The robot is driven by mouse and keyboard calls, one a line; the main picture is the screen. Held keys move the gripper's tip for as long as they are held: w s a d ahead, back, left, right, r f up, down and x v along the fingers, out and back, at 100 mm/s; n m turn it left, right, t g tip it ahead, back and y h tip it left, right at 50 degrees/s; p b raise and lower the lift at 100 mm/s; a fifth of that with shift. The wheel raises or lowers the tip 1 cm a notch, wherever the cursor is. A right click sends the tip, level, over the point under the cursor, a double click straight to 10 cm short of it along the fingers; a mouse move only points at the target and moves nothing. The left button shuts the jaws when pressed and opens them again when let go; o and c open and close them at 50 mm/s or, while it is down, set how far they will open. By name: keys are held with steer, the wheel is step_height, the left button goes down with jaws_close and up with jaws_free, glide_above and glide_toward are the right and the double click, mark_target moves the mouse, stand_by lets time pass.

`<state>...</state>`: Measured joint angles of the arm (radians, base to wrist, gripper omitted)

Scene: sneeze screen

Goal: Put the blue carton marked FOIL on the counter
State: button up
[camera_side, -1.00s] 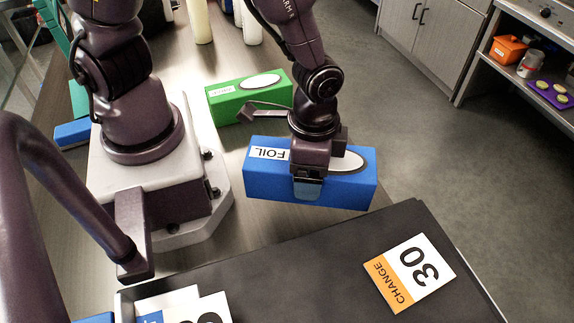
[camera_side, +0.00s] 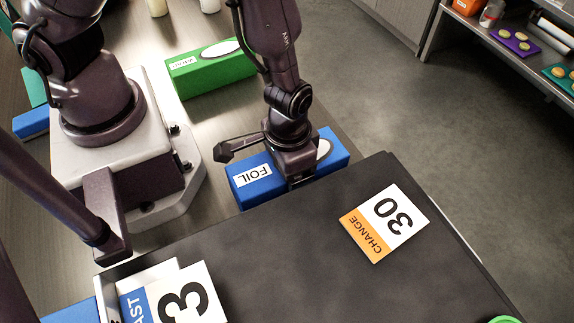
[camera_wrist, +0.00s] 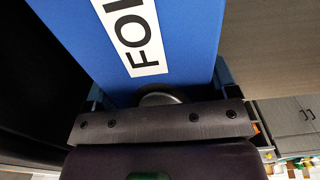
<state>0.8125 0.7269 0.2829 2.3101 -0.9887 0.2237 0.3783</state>
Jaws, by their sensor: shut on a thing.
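The blue carton marked FOIL (camera_side: 250,193) lies lengthwise between my arm's base and a dark slab, its white label and white oval facing up. My gripper (camera_side: 299,176) is above its middle, shut across it from both sides. In the wrist view the carton (camera_wrist: 190,35) fills the space between my fingers, with part of its label showing. The near edge of the carton is close to the dark slab's edge. The wood-toned counter (camera_side: 224,118) runs beneath and behind it. I cannot tell whether the carton's underside touches the counter.
A green carton (camera_side: 205,72) stands behind on the counter. The dark slab (camera_side: 290,255) in front carries a CHANGE 30 card (camera_side: 384,223) and a card with a 3 (camera_side: 185,300). Another blue box (camera_side: 31,122) is at far left. Open floor is to the right.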

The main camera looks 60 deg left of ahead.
steer(key=shift+f, duration=0.35)
steer(key=shift+f, duration=0.1)
steer(key=o, duration=1.2)
